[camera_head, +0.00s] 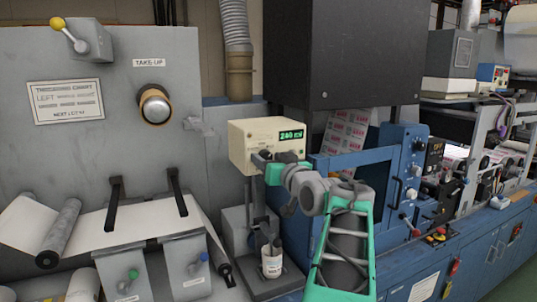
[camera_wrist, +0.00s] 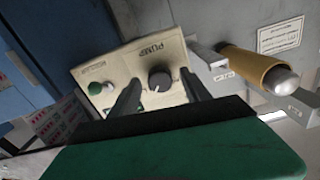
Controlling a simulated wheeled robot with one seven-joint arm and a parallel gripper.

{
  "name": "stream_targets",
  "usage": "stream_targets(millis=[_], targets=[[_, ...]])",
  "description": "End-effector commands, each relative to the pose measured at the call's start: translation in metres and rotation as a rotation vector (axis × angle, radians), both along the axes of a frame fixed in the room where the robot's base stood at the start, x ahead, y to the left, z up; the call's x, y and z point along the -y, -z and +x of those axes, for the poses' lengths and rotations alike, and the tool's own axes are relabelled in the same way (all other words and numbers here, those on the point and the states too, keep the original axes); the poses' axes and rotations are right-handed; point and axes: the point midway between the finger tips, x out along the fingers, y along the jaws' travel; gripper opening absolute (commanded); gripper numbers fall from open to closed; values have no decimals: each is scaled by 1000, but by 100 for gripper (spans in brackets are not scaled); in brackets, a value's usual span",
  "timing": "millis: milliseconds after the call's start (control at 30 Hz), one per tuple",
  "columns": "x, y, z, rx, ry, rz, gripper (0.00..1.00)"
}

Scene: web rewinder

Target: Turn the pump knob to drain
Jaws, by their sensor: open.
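The pump box (camera_head: 250,134) is cream with a lit green display, left of centre in the head view. In the wrist view its panel (camera_wrist: 118,68) reads PUMP and carries a dark round pump knob (camera_wrist: 159,80). The knob's pointer direction and the drain marking are too small to read. My gripper (camera_head: 262,161) is at the front of the box in the head view. In the wrist view my gripper (camera_wrist: 161,78) is open, one finger on each side of the knob. Contact with the knob cannot be told.
A green button (camera_wrist: 95,88) sits left of the knob in the wrist view. A tan-sleeved roller end (camera_wrist: 250,68) juts out at the right. Below the box in the head view stands a white bottle (camera_head: 271,263). Blue machinery (camera_head: 296,225) is close on the right.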

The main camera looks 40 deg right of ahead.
Motion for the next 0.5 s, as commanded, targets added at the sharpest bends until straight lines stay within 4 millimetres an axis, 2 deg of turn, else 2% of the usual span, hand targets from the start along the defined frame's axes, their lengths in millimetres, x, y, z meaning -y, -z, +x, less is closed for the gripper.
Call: stream_targets(millis=[267, 500], targets=[[1, 1, 3, 0, 1, 0, 55], [1, 1, 3, 0, 1, 0, 36]])
